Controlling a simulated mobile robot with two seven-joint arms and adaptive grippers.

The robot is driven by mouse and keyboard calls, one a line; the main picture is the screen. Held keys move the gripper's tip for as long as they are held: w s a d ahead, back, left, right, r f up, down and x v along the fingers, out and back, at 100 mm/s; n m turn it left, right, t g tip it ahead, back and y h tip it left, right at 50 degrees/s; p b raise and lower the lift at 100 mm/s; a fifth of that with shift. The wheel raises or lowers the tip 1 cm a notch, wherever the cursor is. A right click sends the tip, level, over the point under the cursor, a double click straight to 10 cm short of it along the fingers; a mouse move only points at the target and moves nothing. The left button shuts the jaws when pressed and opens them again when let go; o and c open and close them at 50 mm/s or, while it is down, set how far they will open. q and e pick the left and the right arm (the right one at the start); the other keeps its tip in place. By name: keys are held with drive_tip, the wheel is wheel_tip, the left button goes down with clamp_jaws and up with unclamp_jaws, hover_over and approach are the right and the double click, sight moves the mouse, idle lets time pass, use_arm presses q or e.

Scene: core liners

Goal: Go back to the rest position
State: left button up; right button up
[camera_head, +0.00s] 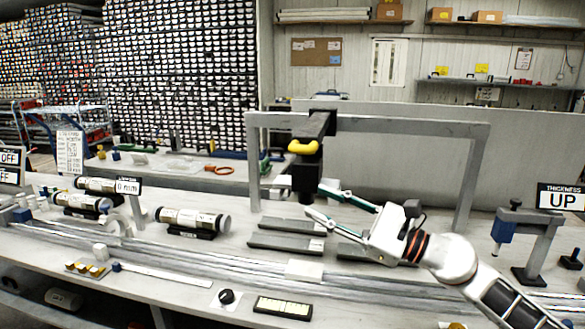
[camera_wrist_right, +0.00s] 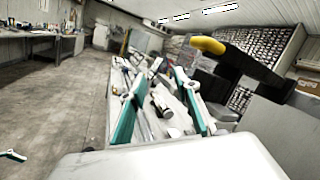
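My right gripper (camera_head: 314,199) reaches in from the right over the bench, in front of the black post of the grey frame. Its two teal-and-white fingers are apart with nothing between them. In the right wrist view the open fingers (camera_wrist_right: 160,108) point along the bench. My left gripper is not in the head view. A small teal-and-white piece (camera_wrist_right: 12,155) at the lower left edge of the right wrist view looks like a finger of it, too little to tell its state.
A grey frame (camera_head: 400,125) with a black post and yellow handle (camera_head: 303,147) stands close to my right gripper. Core cylinders (camera_head: 192,221) lie on cradles at the left. Dark flat bars (camera_head: 287,243) lie below the gripper. An "UP" sign (camera_head: 562,198) stands at the right.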

drive_tip(key=s+d+f+m+t+h, duration=0.2)
drive_tip(key=f+m+h, duration=0.1)
drive_tip(key=f+m, duration=0.7)
drive_tip(key=s+d+f+m+t+h, duration=0.2)
drive_tip(key=f+m+h, duration=0.1)
drive_tip(key=f+m, duration=0.65)
drive_tip(key=s+d+f+m+t+h, duration=0.25)
drive_tip(key=f+m, duration=0.45)
drive_tip(key=m, duration=0.6)
drive_tip(key=s+d+f+m+g+h, duration=0.3)
drive_tip(key=s+f+m, duration=0.5)
drive_tip(key=s+f, duration=0.2)
drive_tip(key=s+d+f+m+g+h, duration=0.2)
drive_tip(key=s+f+m, duration=0.7)
drive_tip(key=f, duration=0.6)
drive_tip(key=shift+s+d+g+h, duration=0.45)
drive_tip(key=shift+s+g, duration=0.3)
drive_tip(key=shift+s, duration=0.2)
drive_tip(key=shift+a, duration=0.1)
